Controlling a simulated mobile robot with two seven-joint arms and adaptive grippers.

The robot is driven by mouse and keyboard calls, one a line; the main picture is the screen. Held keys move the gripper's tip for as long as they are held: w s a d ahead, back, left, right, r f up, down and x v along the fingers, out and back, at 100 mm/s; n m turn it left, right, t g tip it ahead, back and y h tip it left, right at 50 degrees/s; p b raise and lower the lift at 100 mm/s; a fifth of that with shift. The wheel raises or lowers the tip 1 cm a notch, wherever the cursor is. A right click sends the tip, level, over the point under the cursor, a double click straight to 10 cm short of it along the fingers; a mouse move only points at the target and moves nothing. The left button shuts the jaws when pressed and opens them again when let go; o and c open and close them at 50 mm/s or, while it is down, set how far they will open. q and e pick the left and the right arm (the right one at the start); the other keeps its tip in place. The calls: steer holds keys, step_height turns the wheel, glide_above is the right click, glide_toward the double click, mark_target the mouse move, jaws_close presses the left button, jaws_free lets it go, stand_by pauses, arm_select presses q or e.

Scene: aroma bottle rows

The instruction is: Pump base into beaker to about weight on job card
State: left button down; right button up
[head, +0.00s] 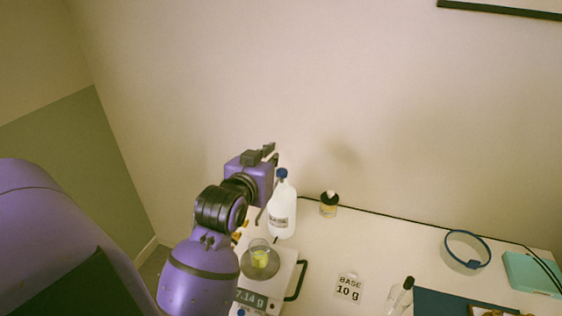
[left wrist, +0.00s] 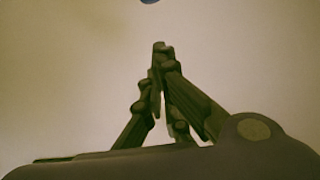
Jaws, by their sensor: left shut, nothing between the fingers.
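The white base bottle (head: 283,212) with a blue pump top (head: 281,174) stands behind the scale. A clear beaker (head: 260,254) with yellow-green liquid sits on the scale's round pan (head: 246,268). The scale display (head: 249,298) reads 7.14 g. The job card (head: 348,289) reads "BASE 10 g". My left gripper (head: 269,153) is shut and empty, raised beside and slightly above the pump top; I cannot tell whether it touches. Its closed fingers fill the middle of the left wrist view (left wrist: 159,48), with a bit of blue (left wrist: 149,1) at the top edge. My right gripper is not in view.
A small bottle with a black top (head: 329,203) stands at the back. A blue-rimmed round container (head: 467,252), a teal box (head: 531,273), a dropper (head: 401,294) and a dark blue mat (head: 445,303) lie to the right. The table centre is mostly clear.

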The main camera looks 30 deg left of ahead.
arm_select(q)
steer(key=w+f, duration=0.2)
steer(key=w+a+f, duration=0.1)
steer(key=w+f, duration=0.1)
steer(key=w, duration=0.1)
steer(key=w+f, duration=0.2)
steer(key=shift+w+a+p, duration=0.3)
steer(key=shift+a, duration=0.1)
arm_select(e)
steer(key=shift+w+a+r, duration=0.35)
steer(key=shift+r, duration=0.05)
